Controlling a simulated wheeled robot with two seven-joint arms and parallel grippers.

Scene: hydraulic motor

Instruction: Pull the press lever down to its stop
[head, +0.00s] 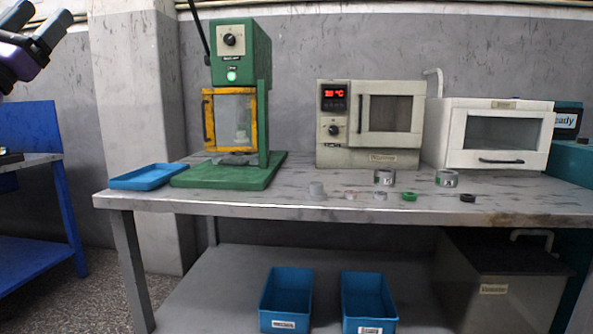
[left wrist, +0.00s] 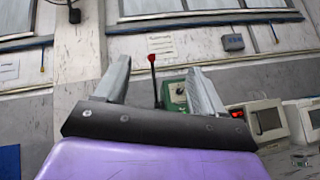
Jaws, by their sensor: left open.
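The green press (head: 240,55) stands at the back left of the workbench, with a dial and a lit green light. Its black lever (head: 198,28) rises steeply from the press's left side, and its top is cut off by the head view's upper edge. In the left wrist view the lever (left wrist: 155,85) stands nearly upright with a red knob, seen between my fingers but beyond them. My left gripper (head: 37,24) is open and empty at the upper left, well apart from the lever. My right gripper is not in view.
A yellow-framed guard (head: 207,125) covers the press front. A blue tray (head: 148,177) lies left of the press. A cream oven (head: 335,155) and a white oven (head: 490,165) stand to the right. Several small parts lie along the front. Blue bins (head: 287,297) sit below.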

